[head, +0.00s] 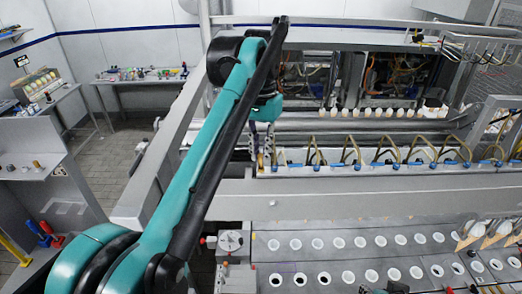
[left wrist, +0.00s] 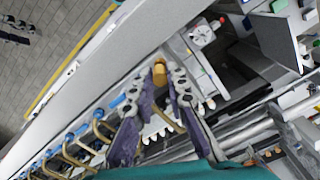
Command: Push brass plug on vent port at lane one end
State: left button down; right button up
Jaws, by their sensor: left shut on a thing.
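My left gripper (head: 262,150) reaches over the machine from the left, above the left end of the row of bent brass tubes. In the left wrist view its two purple-and-grey fingers (left wrist: 168,74) are shut on the brass plug (left wrist: 159,73), a small gold cylinder at the fingertips. I cannot pick out the vent port; the area under the fingertips is partly hidden by the gripper. I cannot make out my right gripper.
Bent brass tubes (head: 350,150) with blue fittings line a rail to the right of the gripper. White cones (head: 375,112) stand in a row behind. A plate with rows of white-rimmed holes (head: 338,243) lies in front. A round fixture (head: 230,240) sits at its left.

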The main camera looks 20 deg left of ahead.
pick_arm(q)
jog(key=shift+f+b, duration=0.35)
jog(key=shift+f, duration=0.3)
dwell(0.4)
jog(key=c, duration=1.1)
grip_release()
jog(key=shift+r, duration=0.1)
jog(key=shift+r+p, duration=2.2)
jog(key=shift+r, duration=0.25)
